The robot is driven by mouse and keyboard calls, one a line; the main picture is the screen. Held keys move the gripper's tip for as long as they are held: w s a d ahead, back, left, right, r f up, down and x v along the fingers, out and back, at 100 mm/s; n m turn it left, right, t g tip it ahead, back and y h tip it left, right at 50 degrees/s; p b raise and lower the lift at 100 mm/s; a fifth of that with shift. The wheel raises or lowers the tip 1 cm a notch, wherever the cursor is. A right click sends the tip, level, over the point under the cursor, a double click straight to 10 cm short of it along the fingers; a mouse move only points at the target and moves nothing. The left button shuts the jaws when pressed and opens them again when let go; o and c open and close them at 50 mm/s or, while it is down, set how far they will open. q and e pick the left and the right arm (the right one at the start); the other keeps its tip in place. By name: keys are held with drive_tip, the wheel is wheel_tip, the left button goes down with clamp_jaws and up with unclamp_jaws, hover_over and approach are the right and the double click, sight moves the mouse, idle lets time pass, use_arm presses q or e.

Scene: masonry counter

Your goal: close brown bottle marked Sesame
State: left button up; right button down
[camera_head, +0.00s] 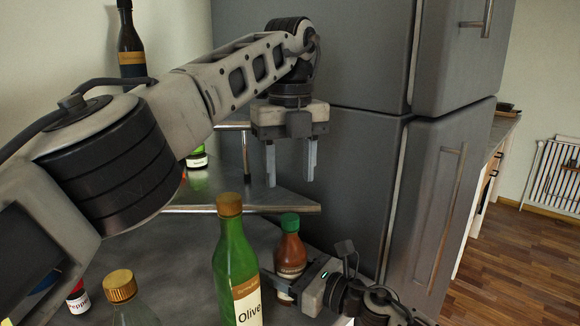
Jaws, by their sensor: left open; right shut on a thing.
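A reddish-brown bottle (291,252) with a green cap stands on the counter behind and right of the green Olive bottle. Its label is too small and covered to read. My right gripper (283,283), low in the view, is shut on this bottle around its label; the Olive bottle partly hides the area. My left gripper (290,165) is open and empty, fingers pointing down, higher than the green cap.
The green Olive bottle (236,262) with a gold cap stands in front. A gold-capped clear bottle (121,288) and a small pepper jar (78,297) are at the lower left. A green jar (197,160) sits behind my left arm. A grey fridge (365,120) stands behind.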

sight(290, 217)
idle(0.4)
use_arm(q)
drive_tip(key=shift+f, duration=4)
drive_tip(key=c, duration=1)
drive_tip(key=m, duration=0.6)
drive_tip(key=shift+m, duration=0.3)
drive_tip(key=m, duration=0.4)
drive_tip(key=shift+m, duration=0.4)
drive_tip(key=m, duration=0.3)
drive_tip(key=o, duration=1.2)
drive_tip(key=shift+c, duration=0.2)
